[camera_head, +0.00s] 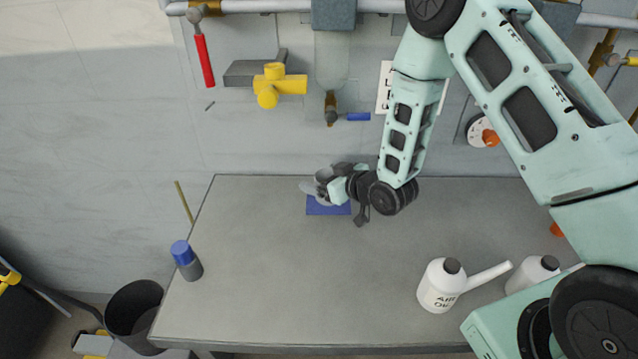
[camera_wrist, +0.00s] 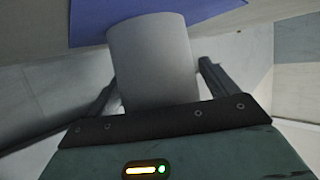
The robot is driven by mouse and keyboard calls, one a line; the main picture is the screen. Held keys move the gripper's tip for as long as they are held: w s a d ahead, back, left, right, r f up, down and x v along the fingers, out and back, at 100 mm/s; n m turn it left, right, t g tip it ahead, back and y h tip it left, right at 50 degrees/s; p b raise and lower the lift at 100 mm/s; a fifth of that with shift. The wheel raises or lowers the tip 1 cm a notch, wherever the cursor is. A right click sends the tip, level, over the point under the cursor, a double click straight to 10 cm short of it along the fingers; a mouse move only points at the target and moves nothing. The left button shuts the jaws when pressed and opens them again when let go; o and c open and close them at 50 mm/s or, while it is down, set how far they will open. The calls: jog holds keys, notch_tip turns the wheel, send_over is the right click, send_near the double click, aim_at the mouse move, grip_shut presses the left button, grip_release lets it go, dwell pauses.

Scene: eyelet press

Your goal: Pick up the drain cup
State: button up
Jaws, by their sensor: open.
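My gripper (camera_head: 326,186) is at the back of the bench, over the blue mat (camera_head: 328,208). In the wrist view its two dark fingers stand apart, one on each side of the grey cylinder. They look open; whether either touches it I cannot tell. In the head view my gripper hides much of the cup. The blue mat also shows at the top of the wrist view (camera_wrist: 185,18).
The grey bench top (camera_head: 290,285) is mostly bare. A white spouted bottle (camera_head: 437,292) stands at front right, with another white bottle (camera_head: 532,273) beside it. A blue-capped grey container (camera_head: 188,262) is at the left edge. Pipes and a yellow valve (camera_head: 278,84) are on the wall behind.

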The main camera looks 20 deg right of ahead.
jog(key=c, duration=1)
jog(key=shift+r, duration=0.15)
jog(key=shift+s+a+r+b, duration=0.1)
jog(key=shift+s+r+b, duration=0.05)
jog(key=shift+r+b, duration=0.4)
notch_tip(320, 180, up, 6)
jog(key=b, duration=0.1)
jog(key=s+a+p, duration=0.3)
jog(key=s, duration=0.5)
jog(key=shift+s+r, duration=0.15)
jog(key=shift+s, duration=0.2)
